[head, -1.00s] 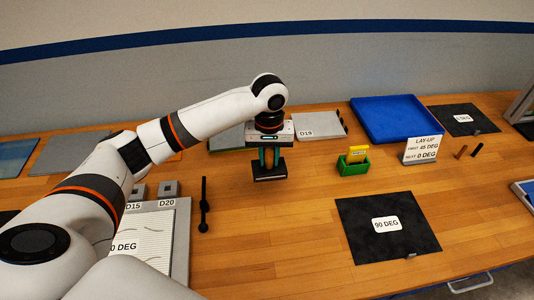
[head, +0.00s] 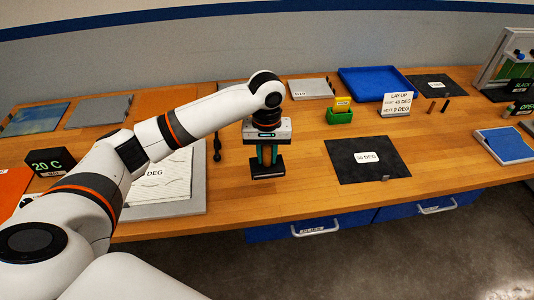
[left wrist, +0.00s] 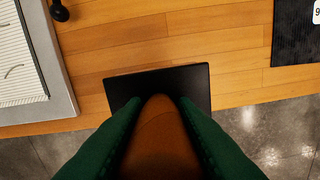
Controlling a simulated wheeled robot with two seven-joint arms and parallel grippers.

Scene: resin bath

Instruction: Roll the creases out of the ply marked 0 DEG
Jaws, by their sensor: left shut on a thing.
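The ply marked 0 DEG is a white ribbed sheet (head: 172,178) with curved creases, lying on a grey plate (head: 199,190) left of my gripper. My arm hides part of it and of its label. The sheet (left wrist: 18,60) also shows at the left of the left wrist view, with a crease. My left gripper (head: 266,155) is shut on the brown handle (left wrist: 160,140) of a tool with a flat black block (head: 268,169). The tool is right of the plate, over the front part of the bench, apart from the ply. My right gripper is out of view.
A black rod (head: 217,150) with a round end lies between plate and gripper. A black 90 DEG ply (head: 345,167) lies to the right. A green box (head: 340,117), a lay-up sign (head: 396,105) and a blue tray (head: 375,84) stand behind. Bare bench lies around the tool.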

